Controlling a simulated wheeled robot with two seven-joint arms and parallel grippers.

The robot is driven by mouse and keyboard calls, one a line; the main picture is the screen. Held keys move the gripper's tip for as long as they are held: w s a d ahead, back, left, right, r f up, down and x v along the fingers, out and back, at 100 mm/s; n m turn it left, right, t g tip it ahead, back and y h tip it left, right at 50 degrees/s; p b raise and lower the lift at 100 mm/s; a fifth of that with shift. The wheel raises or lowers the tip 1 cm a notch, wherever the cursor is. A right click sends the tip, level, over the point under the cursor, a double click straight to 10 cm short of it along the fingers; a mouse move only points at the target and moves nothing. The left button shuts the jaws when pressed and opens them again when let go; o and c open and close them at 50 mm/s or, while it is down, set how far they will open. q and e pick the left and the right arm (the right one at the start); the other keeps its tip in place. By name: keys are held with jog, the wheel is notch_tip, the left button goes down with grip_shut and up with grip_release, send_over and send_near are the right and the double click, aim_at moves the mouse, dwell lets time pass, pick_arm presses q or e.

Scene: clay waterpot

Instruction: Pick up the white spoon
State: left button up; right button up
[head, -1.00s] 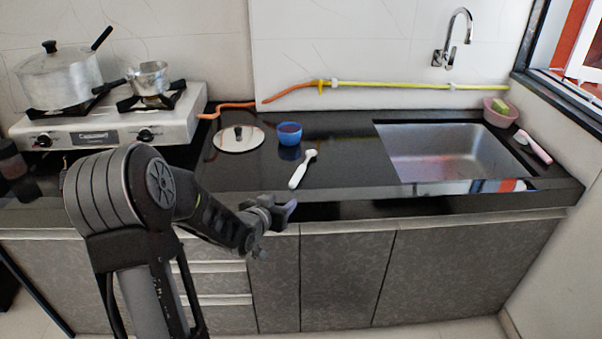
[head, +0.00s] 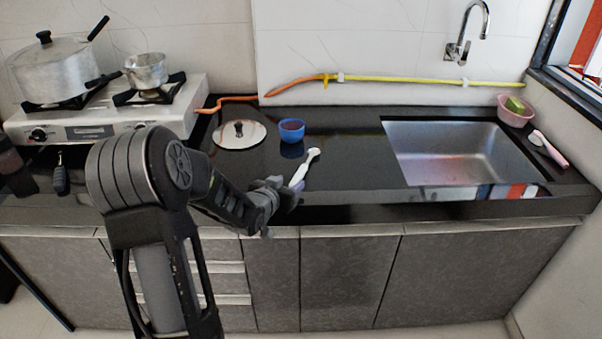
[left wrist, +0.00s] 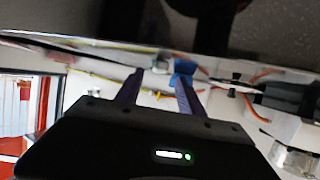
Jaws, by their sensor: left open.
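The white spoon (head: 309,161) lies on the black counter in front of the blue bowl (head: 292,131), with its handle toward the front edge. My left gripper (head: 293,189) is at the counter's front edge, close to the handle end, which it may partly cover. In the left wrist view its two fingers stand apart with nothing seen held between their tips (left wrist: 158,80). The blue bowl shows there by one fingertip (left wrist: 184,67). I cannot make out the spoon clearly in that view. My right gripper is in neither view.
A round lid (head: 239,135) lies left of the bowl. A gas stove (head: 100,125) with two pots stands at the left. A steel sink (head: 455,155) is at the right. A yellow and orange hose (head: 400,79) runs along the wall.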

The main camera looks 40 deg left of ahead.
aim_at(296, 178)
pick_arm(q)
jog(key=shift+w+f, duration=0.15)
jog(key=shift+w, duration=0.25)
jog(key=p+x, duration=0.1)
jog(key=x, duration=0.4)
jog(key=shift+w, duration=0.15)
jog(key=shift+c, duration=0.5)
grip_shut()
dwell(0.5)
